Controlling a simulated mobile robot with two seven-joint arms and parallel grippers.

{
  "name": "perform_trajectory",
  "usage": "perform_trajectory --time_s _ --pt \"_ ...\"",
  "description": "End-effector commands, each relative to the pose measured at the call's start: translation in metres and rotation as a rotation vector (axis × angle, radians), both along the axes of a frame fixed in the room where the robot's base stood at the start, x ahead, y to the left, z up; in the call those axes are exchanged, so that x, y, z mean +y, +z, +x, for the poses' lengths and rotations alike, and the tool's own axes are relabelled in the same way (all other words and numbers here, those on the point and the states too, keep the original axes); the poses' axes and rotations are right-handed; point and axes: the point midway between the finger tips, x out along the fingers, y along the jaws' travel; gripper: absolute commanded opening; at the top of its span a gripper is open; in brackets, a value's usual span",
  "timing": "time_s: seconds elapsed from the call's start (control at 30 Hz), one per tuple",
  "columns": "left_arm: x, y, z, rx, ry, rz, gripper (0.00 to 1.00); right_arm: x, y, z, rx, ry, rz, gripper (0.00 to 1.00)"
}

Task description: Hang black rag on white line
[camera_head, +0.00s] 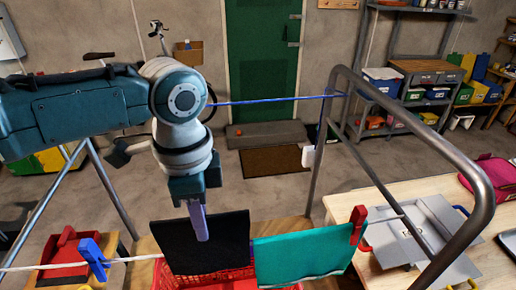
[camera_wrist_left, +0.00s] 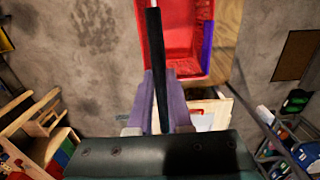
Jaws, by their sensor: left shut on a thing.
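The black rag (camera_head: 180,243) hangs in the middle of the head view. My left gripper (camera_head: 201,238) points down with its purple fingers shut on the rag. In the left wrist view my left gripper (camera_wrist_left: 156,95) holds the rag (camera_wrist_left: 154,50) edge-on as a thin dark strip. The white line (camera_head: 40,267) runs in from the left up to the rag's left edge, and its course behind or under the rag is hidden. In the wrist view the white line (camera_wrist_left: 153,3) meets the rag's far end. My right gripper is out of view.
A blue clothespin (camera_head: 93,258) sits on the white line left of the rag. A teal cloth (camera_head: 300,254) hangs close on the right, with a red clothespin (camera_head: 358,224). A red basket (camera_head: 215,280) stands below. A blue line (camera_head: 270,100) and metal frame (camera_head: 410,125) are beyond.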

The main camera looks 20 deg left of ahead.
Motion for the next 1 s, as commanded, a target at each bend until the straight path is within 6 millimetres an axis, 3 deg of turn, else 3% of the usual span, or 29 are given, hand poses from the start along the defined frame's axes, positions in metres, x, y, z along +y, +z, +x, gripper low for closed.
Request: perform_trajectory --time_s 0.03,0.6,1.0 --pt "0.0 -0.01 -0.001 0.001 0.0 0.002 0.0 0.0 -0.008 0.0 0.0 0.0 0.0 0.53" --pt "0.0 -0.06 -0.001 0.0 -0.001 0.001 0.0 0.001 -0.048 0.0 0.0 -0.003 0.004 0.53" --pt "0.0 -0.076 -0.001 0.0 0.0 0.001 0.0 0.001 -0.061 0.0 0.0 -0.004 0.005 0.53"
